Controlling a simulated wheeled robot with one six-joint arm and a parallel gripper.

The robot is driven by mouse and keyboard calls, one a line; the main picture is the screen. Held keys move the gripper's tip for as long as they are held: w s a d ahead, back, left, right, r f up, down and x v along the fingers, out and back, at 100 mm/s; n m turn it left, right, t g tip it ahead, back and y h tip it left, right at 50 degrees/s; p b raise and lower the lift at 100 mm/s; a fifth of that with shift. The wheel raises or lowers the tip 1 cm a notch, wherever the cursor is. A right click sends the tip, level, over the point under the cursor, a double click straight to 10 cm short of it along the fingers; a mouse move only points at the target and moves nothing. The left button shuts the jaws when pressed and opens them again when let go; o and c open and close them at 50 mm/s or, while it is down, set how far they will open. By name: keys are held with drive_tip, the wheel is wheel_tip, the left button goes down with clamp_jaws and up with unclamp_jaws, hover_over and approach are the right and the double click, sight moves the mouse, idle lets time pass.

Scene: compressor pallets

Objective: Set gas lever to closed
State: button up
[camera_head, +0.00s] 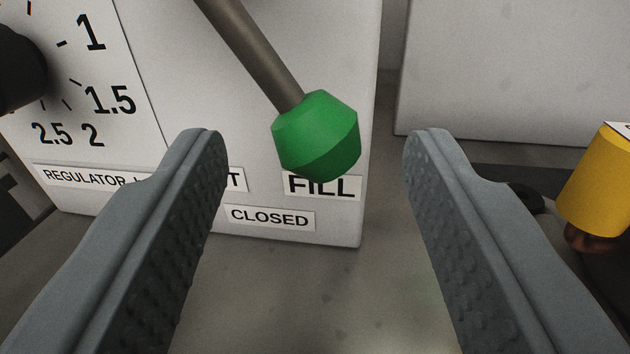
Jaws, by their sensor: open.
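The gas lever has a green faceted knob (316,137) on a grey-brown rod (252,50) that slants down and to the right from the top of the picture. The knob partly covers the top of the FILL label (320,187) on a white panel (260,150). A CLOSED label (270,217) is lower and to the left of it. My gripper (315,145) is open, with one finger on each side of the knob in the picture. Neither finger visibly touches the knob. My left finger hides part of another label, which ends in T.
A regulator dial with numbers (90,90) and a black knob (18,70) are at the left. A yellow cylinder (598,190) stands at the right, near my right finger. A second pale box (510,70) is behind. Grey floor shows below the panel.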

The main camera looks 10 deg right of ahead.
drive_tip(key=s+a, duration=0.2)
drive_tip(key=s, duration=1.3)
drive_tip(key=shift+s+a+f, duration=0.2)
drive_tip(key=shift+s, duration=0.2)
